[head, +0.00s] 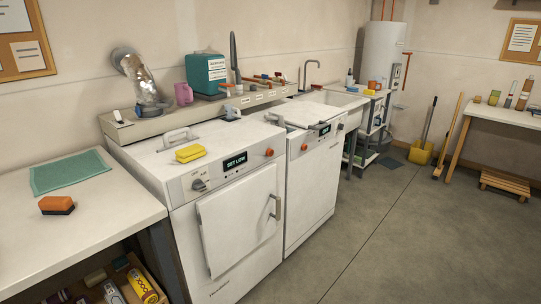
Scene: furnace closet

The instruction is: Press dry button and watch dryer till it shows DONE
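A white front-loading machine (185,239), which looks like the dryer, stands at centre left with its square door closed. No label on the button is readable. A second white machine (308,185) stands to its right, with a small display (324,130) too small to read and an orange button (304,147). Neither of my grippers is in view.
A yellow sponge (190,153) lies on the left machine's top near the panel. A white counter (85,215) at left holds a green cloth (69,172) and an orange-and-dark block (56,205). The grey floor (385,240) in front and right is clear.

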